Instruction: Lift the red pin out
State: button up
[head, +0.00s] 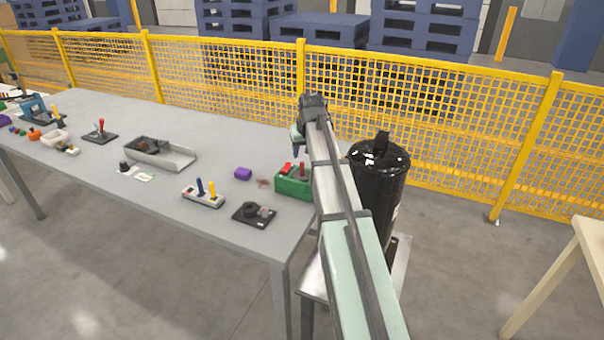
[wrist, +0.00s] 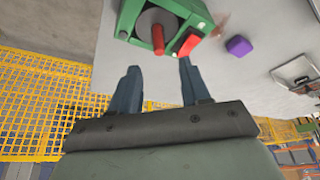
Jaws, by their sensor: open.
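A green box (head: 293,184) stands at the right end of the grey table. A red pin (head: 302,170) stands up from its top, beside a red rocker-like block (head: 286,168). In the wrist view the red pin (wrist: 158,40) rises from a round grey disc in the green box (wrist: 127,22), with the red block (wrist: 187,42) to its right. My gripper (wrist: 158,80) is open and empty, its two fingers apart and short of the pin in the picture. In the head view my gripper (head: 297,150) is above the box, partly hidden by my arm.
A purple block (head: 243,174) and a black fixture (head: 254,214) lie near the box. A grey holder with blue and yellow pins (head: 203,197), a grey tray (head: 160,154) and a red-handled stand (head: 100,131) are farther left. A black cylinder (head: 379,180) stands right of the table.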

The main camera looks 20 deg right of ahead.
aim_at(302, 162)
jog(key=shift+x, duration=3.75)
jog(key=shift+c, duration=0.4)
grip_shut()
